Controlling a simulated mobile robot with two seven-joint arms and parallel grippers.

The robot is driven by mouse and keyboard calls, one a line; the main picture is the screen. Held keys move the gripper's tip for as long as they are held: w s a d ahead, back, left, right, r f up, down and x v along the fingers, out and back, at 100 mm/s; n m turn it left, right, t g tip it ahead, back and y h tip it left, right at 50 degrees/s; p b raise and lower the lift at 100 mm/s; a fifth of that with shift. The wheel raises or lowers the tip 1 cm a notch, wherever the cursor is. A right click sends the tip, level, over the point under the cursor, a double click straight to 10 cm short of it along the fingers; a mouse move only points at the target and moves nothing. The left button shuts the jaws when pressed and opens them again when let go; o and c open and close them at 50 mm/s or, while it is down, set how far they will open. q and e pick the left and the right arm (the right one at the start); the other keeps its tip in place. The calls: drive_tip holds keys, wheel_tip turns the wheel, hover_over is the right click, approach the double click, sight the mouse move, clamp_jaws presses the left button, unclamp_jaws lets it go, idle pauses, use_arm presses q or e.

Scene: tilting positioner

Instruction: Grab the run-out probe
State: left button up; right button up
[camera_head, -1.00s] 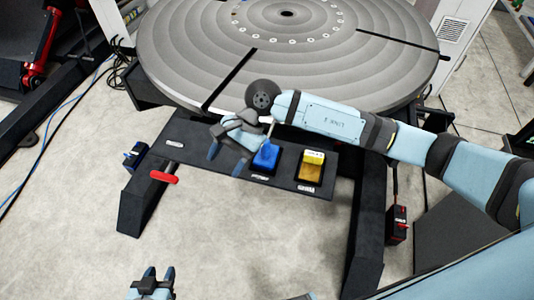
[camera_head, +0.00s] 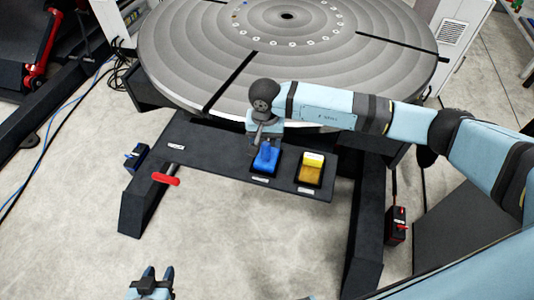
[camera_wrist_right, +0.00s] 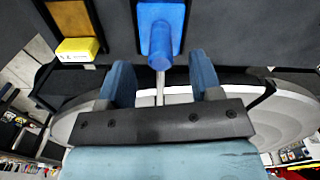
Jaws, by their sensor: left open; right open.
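The blue piece with a thin pale stem, which looks like the run-out probe (camera_head: 266,158), sits in a dark-rimmed holder on the dark shelf (camera_head: 215,155). In the right wrist view the probe (camera_wrist_right: 160,40) is at the top centre, its stem pointing down between my fingers. My right gripper (camera_head: 264,142) is over the shelf at the probe's back end. In the right wrist view its blue fingers (camera_wrist_right: 162,80) stand open on both sides of the stem, apart from it. My left gripper (camera_head: 154,274) is open and empty, low over the floor at the bottom.
A yellow block (camera_head: 313,160) lies in a brown-lined holder right of the probe. A red handle (camera_head: 165,179) sticks out at the shelf's left. The large round grey table (camera_head: 290,70) rises right behind the shelf. Dark legs stand on both sides; the floor in front is clear.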

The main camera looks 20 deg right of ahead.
sight(265, 144)
drive_tip(key=f+p, duration=0.1)
drive_tip(key=f, duration=0.1)
drive_tip(key=f+p, duration=0.1)
drive_tip(key=f, duration=0.1)
drive_tip(key=shift+w+d+f, duration=0.1)
drive_tip(key=shift+w+f, duration=0.1)
drive_tip(key=shift+f, duration=0.35)
clamp_jaws()
drive_tip(key=shift+w, duration=0.1)
